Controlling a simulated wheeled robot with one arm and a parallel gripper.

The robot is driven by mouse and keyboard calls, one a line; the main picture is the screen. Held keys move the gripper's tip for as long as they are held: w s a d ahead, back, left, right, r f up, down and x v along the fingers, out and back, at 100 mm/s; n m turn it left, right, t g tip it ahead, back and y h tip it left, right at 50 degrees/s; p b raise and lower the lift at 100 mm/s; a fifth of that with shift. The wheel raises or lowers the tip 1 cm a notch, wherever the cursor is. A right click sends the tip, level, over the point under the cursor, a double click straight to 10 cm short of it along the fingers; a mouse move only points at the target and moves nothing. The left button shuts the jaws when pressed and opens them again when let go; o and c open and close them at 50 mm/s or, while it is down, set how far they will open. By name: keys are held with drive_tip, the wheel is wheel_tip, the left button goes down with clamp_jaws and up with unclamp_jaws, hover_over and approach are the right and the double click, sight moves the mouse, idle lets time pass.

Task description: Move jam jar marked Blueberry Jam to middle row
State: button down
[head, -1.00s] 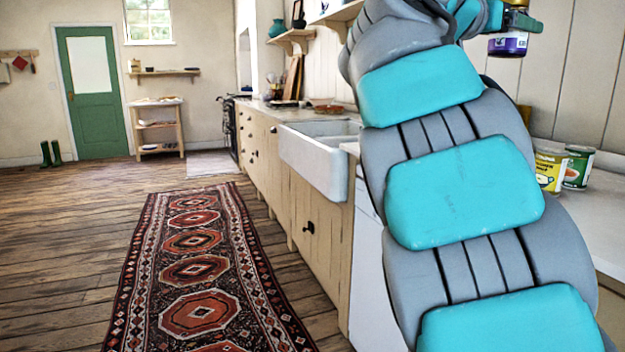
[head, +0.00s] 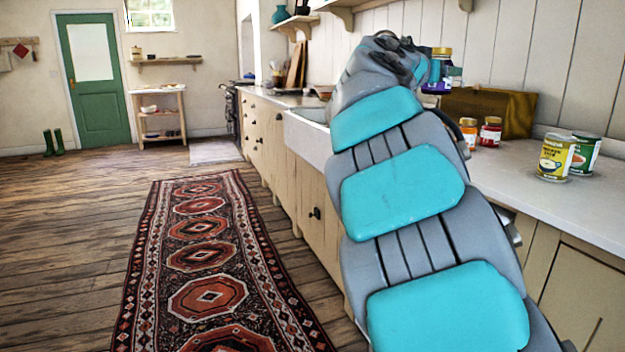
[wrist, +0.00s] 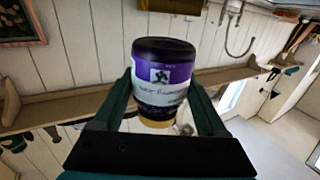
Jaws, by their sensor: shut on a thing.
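The jam jar (head: 437,75) has a gold lid and a purple label, and is held upright above the counter. In the wrist view the jar (wrist: 162,78) appears upside down, with its lid at the bottom and a picture and blurred writing on the label. My gripper (head: 440,74) is shut on the jar; its two dark green fingers (wrist: 162,100) press either side of it. Below and to the right, an orange jar (head: 468,131) and a red jar (head: 490,133) stand on the counter. I cannot make out which place is the middle row.
A brown-gold box (head: 500,112) stands behind the jars. A yellow can (head: 556,158) and a green can (head: 586,152) stand further right on the pale counter (head: 520,180). A wooden wall shelf (head: 345,8) is above; a white sink (head: 305,135) is left of my arm.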

drive_tip(key=w+a+f+n+t+y, duration=0.1)
drive_tip(key=w+a+f+n+y, duration=0.25)
drive_tip(key=f, duration=0.55)
drive_tip(key=w+a+f+n+t+y, duration=0.1)
drive_tip(key=w+a+f+t+y, duration=0.15)
drive_tip(key=w+a+f, duration=0.5)
drive_tip(key=w+a+f+n+t+y, duration=0.1)
drive_tip(key=a+f+n+y, duration=0.15)
drive_tip(key=f, duration=0.75)
drive_tip(key=s+d+f+y, duration=0.1)
drive_tip(key=f, duration=0.5)
drive_tip(key=s+d+f+n+y, duration=0.1)
drive_tip(key=s+d+f+y, duration=0.1)
drive_tip(key=f, duration=0.5)
drive_tip(key=shift+f, duration=0.3)
drive_tip(key=shift+y, duration=0.25)
